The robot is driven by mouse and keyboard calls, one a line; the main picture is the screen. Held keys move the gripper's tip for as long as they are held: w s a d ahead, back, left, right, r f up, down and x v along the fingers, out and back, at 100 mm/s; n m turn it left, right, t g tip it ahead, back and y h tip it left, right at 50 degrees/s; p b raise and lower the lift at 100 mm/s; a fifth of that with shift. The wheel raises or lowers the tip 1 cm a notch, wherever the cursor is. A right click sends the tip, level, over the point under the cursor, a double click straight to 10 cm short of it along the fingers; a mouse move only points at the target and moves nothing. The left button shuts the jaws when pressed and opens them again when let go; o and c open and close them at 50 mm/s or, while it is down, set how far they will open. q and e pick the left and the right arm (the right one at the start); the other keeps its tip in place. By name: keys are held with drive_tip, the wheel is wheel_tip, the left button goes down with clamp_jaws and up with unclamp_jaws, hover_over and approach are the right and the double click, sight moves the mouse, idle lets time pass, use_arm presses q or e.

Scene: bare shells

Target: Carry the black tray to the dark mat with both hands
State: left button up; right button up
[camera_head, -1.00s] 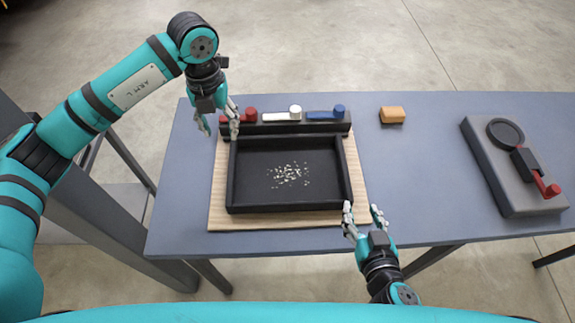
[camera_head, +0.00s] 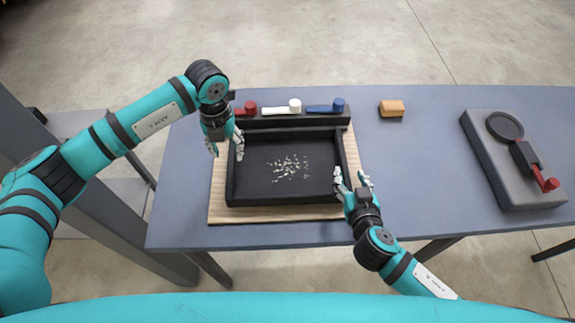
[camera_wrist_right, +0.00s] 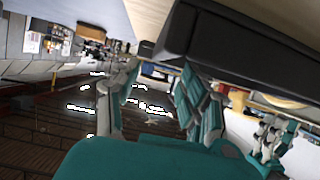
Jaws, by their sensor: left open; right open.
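The black tray (camera_head: 285,200) lies flat on a pale wooden board (camera_head: 217,205) on the table, with small light bits on its floor. My left gripper (camera_head: 226,150) is open at the tray's left wall, its fingers on either side of it as seen from above. My right gripper (camera_head: 351,180) is open at the tray's right wall, near the front corner. In the right wrist view my right gripper's fingers (camera_wrist_right: 153,95) are spread and empty, with a dark bar, likely the tray wall (camera_wrist_right: 240,50), above them. I see no dark mat.
Red, white and blue handled tools (camera_head: 291,107) rest on a black rack (camera_head: 290,122) behind the tray. A grey device with a red knob (camera_head: 490,165) stands at the right. The table between is clear.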

sight(231, 162)
use_arm(q)
wheel_tip(231, 162, down, 7)
drive_tip(key=shift+r, duration=0.1)
use_arm(e)
drive_tip(key=x, duration=0.6)
drive_tip(key=shift+w+f, duration=0.1)
drive_tip(key=shift+w, duration=0.25)
use_arm(q)
drive_tip(key=shift+c, duration=0.2)
use_arm(e)
drive_tip(key=shift+c, duration=0.2)
use_arm(q)
clamp_jaws()
use_arm(e)
clamp_jaws()
use_arm(q)
drive_tip(key=shift+w+r, duration=0.1)
drive_tip(key=shift+r, duration=0.2)
use_arm(e)
drive_tip(key=shift+w+r, duration=0.1)
drive_tip(key=shift+r, duration=0.15)
